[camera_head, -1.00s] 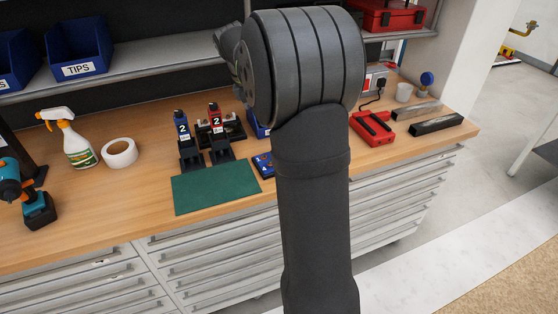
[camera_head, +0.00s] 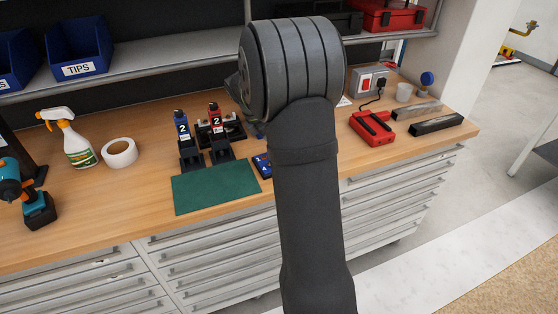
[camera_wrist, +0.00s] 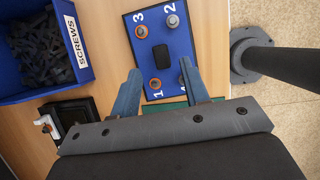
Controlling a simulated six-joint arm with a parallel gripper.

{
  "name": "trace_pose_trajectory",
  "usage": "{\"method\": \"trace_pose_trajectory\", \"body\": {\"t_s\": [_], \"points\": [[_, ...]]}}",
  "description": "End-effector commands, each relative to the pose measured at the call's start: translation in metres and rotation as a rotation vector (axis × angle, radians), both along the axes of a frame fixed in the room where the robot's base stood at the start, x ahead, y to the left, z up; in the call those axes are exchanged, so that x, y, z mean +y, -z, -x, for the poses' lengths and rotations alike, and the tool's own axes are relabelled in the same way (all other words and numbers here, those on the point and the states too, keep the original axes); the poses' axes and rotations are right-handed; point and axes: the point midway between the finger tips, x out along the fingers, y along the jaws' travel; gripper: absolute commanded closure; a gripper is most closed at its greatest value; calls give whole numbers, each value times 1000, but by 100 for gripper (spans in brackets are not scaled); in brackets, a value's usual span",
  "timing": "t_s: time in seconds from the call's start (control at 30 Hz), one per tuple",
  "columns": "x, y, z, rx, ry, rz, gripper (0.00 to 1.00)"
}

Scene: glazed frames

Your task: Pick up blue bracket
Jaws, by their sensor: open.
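A flat blue plate (camera_wrist: 176,68) with white numbers, two orange-ringed holes or posts, grey round parts and a dark central block lies on the bench in the wrist view. Its left part (camera_head: 262,165) shows beside my arm in the head view. My gripper (camera_wrist: 160,84) is open; its blue-grey fingers stand apart over the plate's near end, with nothing visibly clamped. I cannot tell the height between them. I cannot tell which blue thing is the bracket.
A blue SCREWS bin (camera_wrist: 82,72) stands left of the plate in the wrist view. A green mat (camera_head: 214,187) lies in front of the holders. Tape (camera_head: 119,153), a spray bottle (camera_head: 70,138) and a red tool (camera_head: 371,128) are farther along the bench.

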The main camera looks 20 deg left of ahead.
Motion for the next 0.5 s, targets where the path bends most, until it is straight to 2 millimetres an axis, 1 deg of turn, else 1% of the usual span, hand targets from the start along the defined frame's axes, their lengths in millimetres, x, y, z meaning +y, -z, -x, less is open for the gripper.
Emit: {"method": "trace_pose_trajectory", "body": {"t_s": [0.17,0.4,0.5], "points": [[-4,11,-3,1,1,1,58],[-14,43,-12,2,2,0,58],[-16,51,-14,1,0,0,58]]}}
